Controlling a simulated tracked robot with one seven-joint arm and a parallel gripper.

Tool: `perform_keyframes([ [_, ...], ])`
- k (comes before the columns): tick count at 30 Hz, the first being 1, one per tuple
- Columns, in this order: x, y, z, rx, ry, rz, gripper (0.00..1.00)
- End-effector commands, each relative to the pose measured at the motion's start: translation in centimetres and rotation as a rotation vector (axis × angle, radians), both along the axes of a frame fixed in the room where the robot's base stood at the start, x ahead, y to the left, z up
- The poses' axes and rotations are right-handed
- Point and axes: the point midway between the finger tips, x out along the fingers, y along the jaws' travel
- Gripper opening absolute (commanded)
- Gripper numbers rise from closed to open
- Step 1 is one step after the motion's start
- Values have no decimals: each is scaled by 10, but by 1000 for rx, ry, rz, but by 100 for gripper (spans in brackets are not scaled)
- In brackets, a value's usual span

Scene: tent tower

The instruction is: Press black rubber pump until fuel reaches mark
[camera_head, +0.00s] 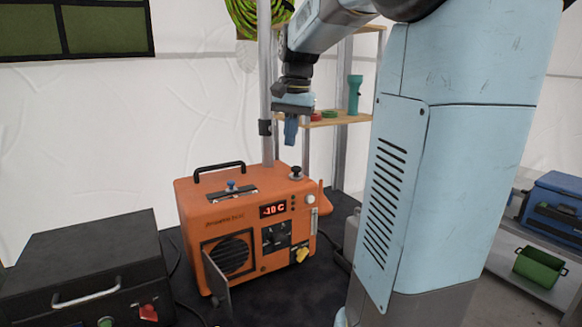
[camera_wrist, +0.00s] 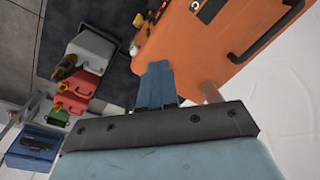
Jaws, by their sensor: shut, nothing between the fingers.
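The black rubber pump (camera_head: 296,172) sits on the top right of an orange heater unit (camera_head: 215,212), near its front edge. My gripper (camera_head: 291,142) points down above the heater, a little left of the pump in the head view and apart from it. Its blue fingers are shut and empty. In the wrist view the shut fingers (camera_wrist: 157,72) show against the orange top (camera_wrist: 195,55); I cannot pick out the pump there for sure. A narrow pale strip (camera_head: 314,220) shows on the heater's right front edge; I cannot make out a fuel level or mark.
A black carry handle (camera_head: 219,170) and a blue-topped switch (camera_head: 231,185) stand on the heater top. A metal pole (camera_head: 266,100) rises close behind. A black case (camera_head: 85,260) stands at left. Jerry cans (camera_wrist: 82,88) are on the floor.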

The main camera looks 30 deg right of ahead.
Motion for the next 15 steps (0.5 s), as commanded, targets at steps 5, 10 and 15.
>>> perform_keyframes([
  [5, 39, -34, -2, 19, 89, -142, 0],
  [10, 59, -54, -5, 25, 143, -226, 0],
  [15, 66, -61, -6, 27, 161, -258, 0],
])
